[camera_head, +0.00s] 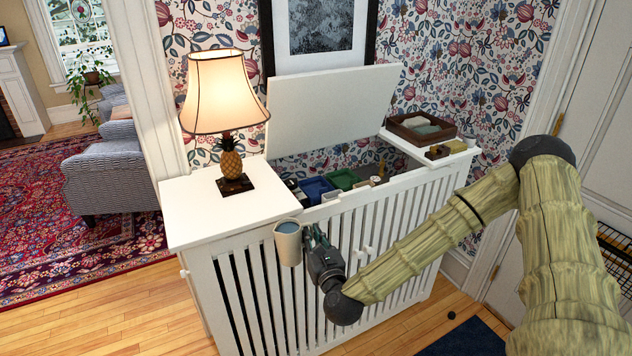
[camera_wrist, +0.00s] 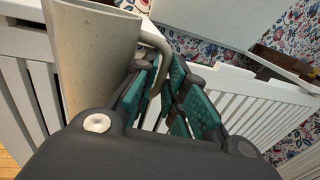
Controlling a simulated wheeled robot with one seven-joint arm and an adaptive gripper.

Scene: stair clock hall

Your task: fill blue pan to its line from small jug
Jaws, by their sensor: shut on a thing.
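My gripper (camera_head: 318,244) is shut on the handle of the small jug (camera_head: 289,243), a beige cylinder with blue liquid showing at its top. The jug is held upright in front of the white slatted cabinet, near the front edge of its top. In the wrist view the jug's pale wall (camera_wrist: 95,60) is at the left and the teal finger pads (camera_wrist: 165,92) close around its handle (camera_wrist: 160,45). The blue pan (camera_head: 316,188) is inside the open cabinet, behind the front wall and partly hidden. The jug is apart from it, to the front left. The pan's line cannot be made out.
The white cabinet (camera_head: 200,210) has a raised lid (camera_head: 330,105). A green pan (camera_head: 343,179) is beside the blue one. A lit pineapple lamp (camera_head: 230,160) stands on the left top. A wooden tray (camera_head: 420,127) is on the right top.

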